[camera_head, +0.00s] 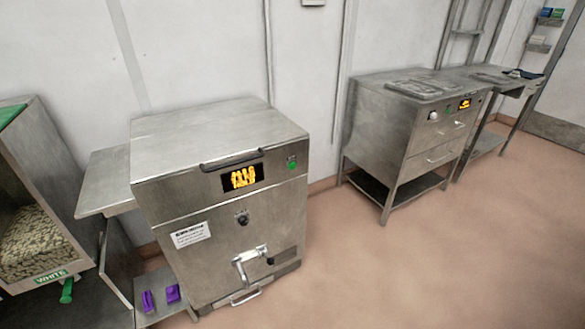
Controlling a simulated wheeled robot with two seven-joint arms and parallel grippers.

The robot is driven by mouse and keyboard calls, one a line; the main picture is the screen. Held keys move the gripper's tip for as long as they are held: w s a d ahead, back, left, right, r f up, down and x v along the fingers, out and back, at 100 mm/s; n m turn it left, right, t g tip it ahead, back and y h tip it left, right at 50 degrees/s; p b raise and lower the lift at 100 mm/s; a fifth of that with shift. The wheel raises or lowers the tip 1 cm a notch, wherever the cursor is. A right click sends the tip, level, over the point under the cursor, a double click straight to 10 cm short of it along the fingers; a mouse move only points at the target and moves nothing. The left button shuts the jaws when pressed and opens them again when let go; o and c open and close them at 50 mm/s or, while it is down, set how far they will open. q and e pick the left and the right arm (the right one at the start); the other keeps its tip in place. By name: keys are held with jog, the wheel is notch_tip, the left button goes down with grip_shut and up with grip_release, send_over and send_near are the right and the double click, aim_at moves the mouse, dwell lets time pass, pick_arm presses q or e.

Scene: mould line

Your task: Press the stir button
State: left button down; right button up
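A steel machine (222,200) stands left of centre, its lid shut. Its front has a dark display (242,178) with yellow graphics. A green round button (292,165) sits at the upper right of the front, under a small label too small to read. A dark knob (242,217) is at mid-front, with a tap-like handle (249,262) below it. I cannot tell which control is the stir button. Neither of my grippers is in view.
A bin of pale pieces (36,244) labelled "WHITE" stands at the far left. Two purple objects (160,298) lie on a low shelf beside the machine. A second steel unit (405,135) with drawers and a display stands at the right. The floor in front is clear.

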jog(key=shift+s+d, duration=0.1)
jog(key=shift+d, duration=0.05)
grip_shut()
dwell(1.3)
